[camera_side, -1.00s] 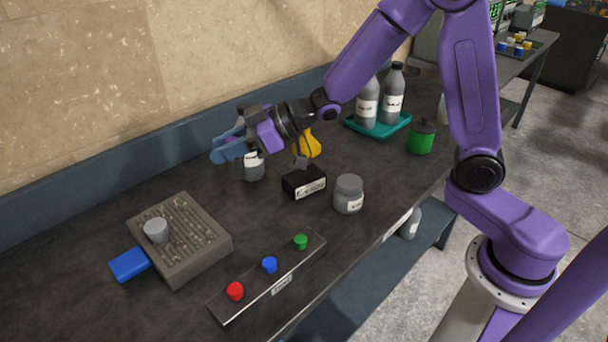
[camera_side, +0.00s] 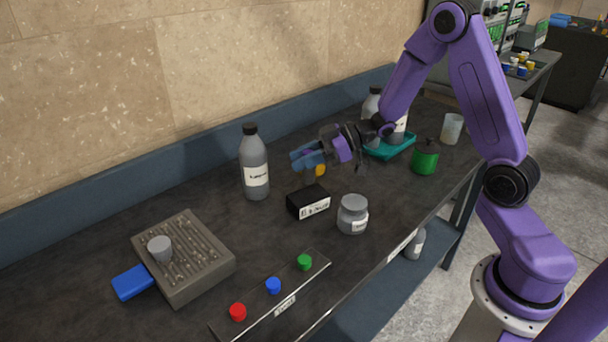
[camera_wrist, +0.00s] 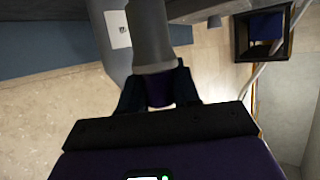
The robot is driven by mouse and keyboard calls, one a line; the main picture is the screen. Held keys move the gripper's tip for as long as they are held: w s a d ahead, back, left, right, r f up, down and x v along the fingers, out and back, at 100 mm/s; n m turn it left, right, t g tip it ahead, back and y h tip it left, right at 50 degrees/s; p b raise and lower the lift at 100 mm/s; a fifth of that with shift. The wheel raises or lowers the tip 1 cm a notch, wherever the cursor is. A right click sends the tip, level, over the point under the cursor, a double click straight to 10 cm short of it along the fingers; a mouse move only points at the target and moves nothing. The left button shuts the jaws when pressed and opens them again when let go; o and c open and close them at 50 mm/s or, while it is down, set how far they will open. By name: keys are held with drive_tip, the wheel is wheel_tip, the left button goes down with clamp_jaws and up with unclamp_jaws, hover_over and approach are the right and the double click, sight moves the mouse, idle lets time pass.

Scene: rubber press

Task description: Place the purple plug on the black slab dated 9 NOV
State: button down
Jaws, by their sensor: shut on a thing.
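My gripper (camera_side: 306,157) is shut on the purple plug, held in the air above and just behind the black slab. In the wrist view the purple plug (camera_wrist: 160,90) shows between the dark fingers; the fingers mostly hide it in the side view. The black slab (camera_side: 308,201) is a small dark block in the middle of the bench. It has a white label on its front, too small to read with certainty. Its top is bare, and the plug is apart from it.
A grey bottle (camera_side: 254,165) stands left of the slab and a grey jar (camera_side: 352,215) to its right. A yellow object (camera_side: 320,170) is partly hidden below my gripper. A strip with coloured knobs (camera_side: 274,296) and a ridged grey block (camera_side: 185,260) lie in front and left.

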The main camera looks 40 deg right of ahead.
sight(303, 182)
drive_tip(key=shift+f, duration=1.9)
drive_tip(key=shift+f, duration=0.15)
drive_tip(key=c, duration=0.8)
unclamp_jaws()
